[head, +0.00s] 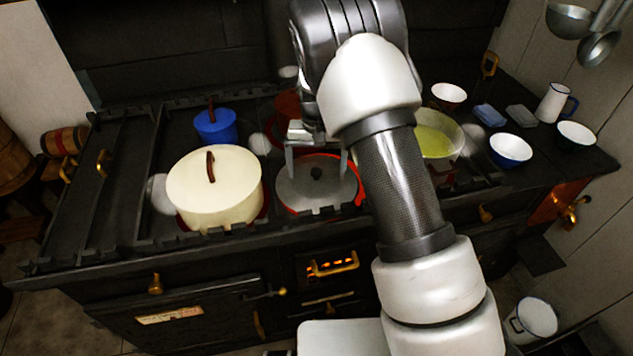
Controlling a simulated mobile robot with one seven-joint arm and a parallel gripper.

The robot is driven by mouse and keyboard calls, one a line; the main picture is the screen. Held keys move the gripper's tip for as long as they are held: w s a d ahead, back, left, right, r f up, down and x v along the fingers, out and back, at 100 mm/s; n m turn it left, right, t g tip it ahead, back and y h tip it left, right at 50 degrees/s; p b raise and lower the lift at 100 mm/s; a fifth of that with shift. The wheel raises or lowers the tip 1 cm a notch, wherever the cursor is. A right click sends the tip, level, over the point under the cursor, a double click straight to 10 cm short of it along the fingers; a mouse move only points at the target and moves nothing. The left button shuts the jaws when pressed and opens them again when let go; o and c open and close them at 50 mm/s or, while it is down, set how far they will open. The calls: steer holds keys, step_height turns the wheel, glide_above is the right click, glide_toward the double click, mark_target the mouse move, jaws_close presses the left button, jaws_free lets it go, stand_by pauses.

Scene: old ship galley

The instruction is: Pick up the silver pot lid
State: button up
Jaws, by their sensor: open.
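The silver pot lid (300,193) is a flat grey disc with a small dark knob (316,173) at its centre. It lies at a red-rimmed pot or ring (357,192) on the black stove, near the middle of the head view. My gripper (317,176) is open, its two pale fingers spread to the left and right of the knob. The fingertips are close to the lid; whether they touch it I cannot tell. My arm comes in from the lower right and hides part of the stove right of the lid.
A large cream pot (215,192) with a brown handle stands close left of the lid. A blue pot (215,127) is behind it, and a red pot (288,105) is behind my gripper. A pot with yellowish contents (436,140) and several bowls stand at right. A raised rail edges the stove.

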steer(key=shift+c, duration=0.4)
steer(key=c, duration=1.4)
steer(key=shift+s+f, duration=0.1)
steer(key=shift+s, duration=0.05)
jaws_close()
